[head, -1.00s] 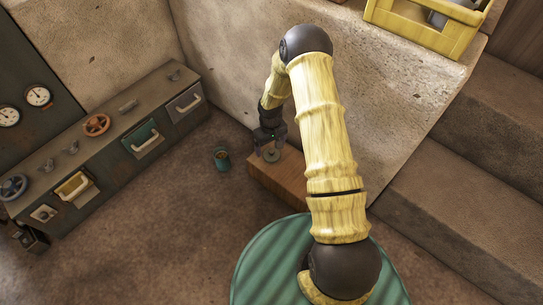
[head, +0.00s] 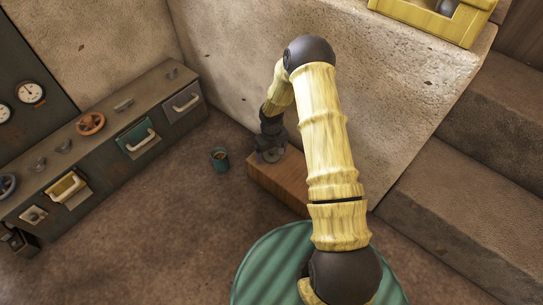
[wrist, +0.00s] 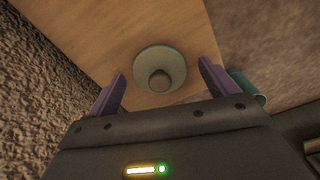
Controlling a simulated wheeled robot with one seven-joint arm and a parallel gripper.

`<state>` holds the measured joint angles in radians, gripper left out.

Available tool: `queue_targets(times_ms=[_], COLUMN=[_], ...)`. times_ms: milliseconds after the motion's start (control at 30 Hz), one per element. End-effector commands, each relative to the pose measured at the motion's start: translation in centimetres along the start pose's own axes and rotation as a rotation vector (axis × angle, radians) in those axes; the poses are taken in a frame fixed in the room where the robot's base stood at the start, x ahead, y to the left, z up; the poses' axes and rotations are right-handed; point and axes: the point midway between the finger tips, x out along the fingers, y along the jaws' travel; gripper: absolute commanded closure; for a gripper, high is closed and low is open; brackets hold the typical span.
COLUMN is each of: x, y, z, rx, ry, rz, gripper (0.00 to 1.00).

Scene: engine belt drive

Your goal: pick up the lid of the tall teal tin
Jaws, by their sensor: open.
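A round grey-green lid (wrist: 160,69) with a knob in its middle shows in the wrist view, over a wooden surface. In the head view, it is a small disc (head: 271,156) on the wooden box, partly hidden by my gripper. My gripper (wrist: 163,82) is open, one finger on each side of the lid, with gaps between. It also shows in the head view (head: 270,146), right at the lid. A teal tin (head: 220,159) stands on the floor left of the box, its top open. A teal edge (wrist: 245,86) shows behind the right finger.
The wooden box (head: 283,182) stands against the pale stone wall (head: 400,90). A dark bench (head: 110,160) with drawers and wheels runs along the left. A green ribbed round top (head: 270,265) is in front, and a yellow crate (head: 425,20) sits on the ledge. Floor between is clear.

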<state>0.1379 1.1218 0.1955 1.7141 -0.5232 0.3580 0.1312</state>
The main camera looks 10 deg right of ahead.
Motion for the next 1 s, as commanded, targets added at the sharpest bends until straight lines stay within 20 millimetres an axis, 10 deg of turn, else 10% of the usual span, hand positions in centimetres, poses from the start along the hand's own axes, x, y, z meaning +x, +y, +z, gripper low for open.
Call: queue_targets(times_ms=[300,567,1000], x=[-0.03,-0.02,-0.6], y=[0.0,-0.01,0.0], z=[0.0,0.0,-0.02], rx=[0.0,0.0,0.0], ry=[0.0,0.0,0.001], rz=[0.0,0.0,0.0], gripper=[0.14,0.61,0.61])
